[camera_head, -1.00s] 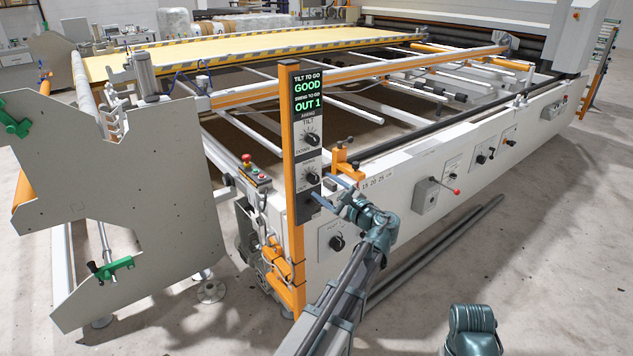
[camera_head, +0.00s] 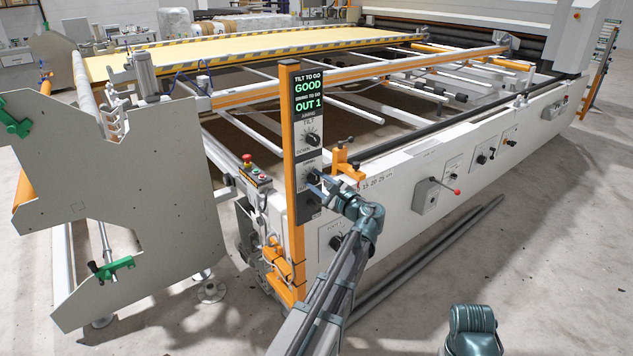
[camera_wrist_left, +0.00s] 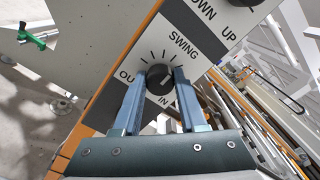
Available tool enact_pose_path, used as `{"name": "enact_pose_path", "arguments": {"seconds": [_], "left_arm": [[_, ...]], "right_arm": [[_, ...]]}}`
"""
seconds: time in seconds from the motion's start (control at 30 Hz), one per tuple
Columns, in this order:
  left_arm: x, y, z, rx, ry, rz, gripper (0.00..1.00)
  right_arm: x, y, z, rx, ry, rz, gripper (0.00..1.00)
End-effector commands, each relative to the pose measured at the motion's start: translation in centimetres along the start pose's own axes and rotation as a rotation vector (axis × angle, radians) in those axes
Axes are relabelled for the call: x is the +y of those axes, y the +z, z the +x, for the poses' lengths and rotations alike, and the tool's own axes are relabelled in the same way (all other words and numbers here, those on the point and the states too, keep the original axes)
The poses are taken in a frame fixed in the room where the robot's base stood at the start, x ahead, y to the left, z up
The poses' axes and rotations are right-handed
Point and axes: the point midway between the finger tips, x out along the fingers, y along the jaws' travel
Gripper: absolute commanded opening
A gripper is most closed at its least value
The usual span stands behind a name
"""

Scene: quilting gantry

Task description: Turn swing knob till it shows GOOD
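The display (camera_head: 308,93) on the orange post reads GOOD under the tilt line and OUT 1 under the swing line, in green. The black swing knob (camera_wrist_left: 160,77) shows in the left wrist view on a white plate marked OUT and IN. In the head view, my left gripper (camera_head: 322,188) is at this knob, partly covering it. In the left wrist view my left gripper's fingers (camera_wrist_left: 159,80) are apart, one on each side of the knob; I cannot tell if they touch it. The tilt knob (camera_head: 310,138) is above. My right gripper is out of view.
The orange post (camera_head: 289,190) stands close left of my left gripper. An orange bracket (camera_head: 345,160) is just right of it. A control box with a red-tipped lever (camera_head: 456,191) is farther right.

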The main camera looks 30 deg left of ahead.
Motion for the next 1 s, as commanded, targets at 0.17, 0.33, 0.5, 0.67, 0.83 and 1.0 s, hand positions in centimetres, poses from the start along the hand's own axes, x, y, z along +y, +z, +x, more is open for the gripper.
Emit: {"name": "enact_pose_path", "arguments": {"seconds": [0.17, 0.33, 0.5, 0.67, 0.83, 1.0], "left_arm": [[0.07, 0.0, -0.03, 0.001, 0.002, -0.001, 0.0], [0.09, -0.01, -0.04, 0.001, 0.002, -0.008, 0.0], [0.1, -0.02, -0.04, 0.0, 0.003, -0.062, 0.0], [0.11, -0.02, -0.04, -0.002, 0.004, -0.164, 0.0], [0.15, -0.02, -0.04, -0.002, 0.004, -0.284, 0.0], [0.17, -0.02, -0.04, -0.003, 0.004, -0.388, 0.0]], "right_arm": [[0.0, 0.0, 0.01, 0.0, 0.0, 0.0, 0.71], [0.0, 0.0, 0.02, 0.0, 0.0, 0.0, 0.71], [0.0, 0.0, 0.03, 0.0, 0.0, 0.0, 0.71], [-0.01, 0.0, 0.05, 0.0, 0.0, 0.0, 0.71], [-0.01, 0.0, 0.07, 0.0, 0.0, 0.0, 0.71], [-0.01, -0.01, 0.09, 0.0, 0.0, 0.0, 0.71]]}}
